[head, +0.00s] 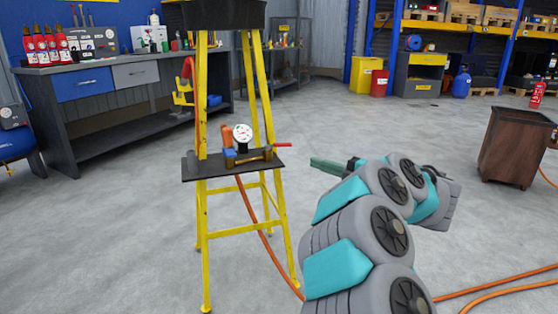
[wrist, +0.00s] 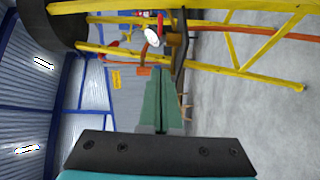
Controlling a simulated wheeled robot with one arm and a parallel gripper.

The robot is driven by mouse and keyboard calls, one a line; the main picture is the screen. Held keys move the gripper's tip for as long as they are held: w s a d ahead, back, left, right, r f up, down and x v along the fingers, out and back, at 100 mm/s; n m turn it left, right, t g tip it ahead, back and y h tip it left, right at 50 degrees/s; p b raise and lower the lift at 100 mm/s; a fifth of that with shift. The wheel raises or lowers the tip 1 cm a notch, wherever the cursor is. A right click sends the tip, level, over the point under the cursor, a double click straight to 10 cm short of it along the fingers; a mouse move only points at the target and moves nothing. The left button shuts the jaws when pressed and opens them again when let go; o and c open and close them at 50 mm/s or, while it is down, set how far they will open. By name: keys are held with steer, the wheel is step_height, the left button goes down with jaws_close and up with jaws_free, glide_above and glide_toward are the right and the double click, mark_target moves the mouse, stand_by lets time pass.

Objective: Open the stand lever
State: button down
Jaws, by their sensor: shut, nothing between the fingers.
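The yellow stand (head: 202,225) carries a dark shelf (head: 205,172) with a brass valve (head: 250,158), a round white gauge (head: 242,136) and an orange part (head: 227,138). A thin red lever (head: 283,145) sticks out at the right of the valve. My gripper (head: 314,162) is shut and empty, to the right of the lever and apart from it. In the wrist view, turned sideways, the closed green fingers (wrist: 160,98) point toward the gauge (wrist: 152,37) and valve (wrist: 174,39). A small red piece beside them (wrist: 160,20) seems to be the lever.
A dark tank (head: 222,14) tops the stand. An orange hose (head: 262,235) runs from the shelf down to the floor. A workbench (head: 110,90) stands behind at left and a brown bin (head: 515,148) at right. The floor around the stand is mostly clear.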

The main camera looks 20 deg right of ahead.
steer(key=s+h, duration=0.1)
glide_toward(282, 146)
steer(key=a+x, duration=0.1)
steer(key=x, duration=0.4)
steer(key=shift+w+d, duration=0.25)
steer(key=shift+w, duration=0.15)
stand_by(0.3)
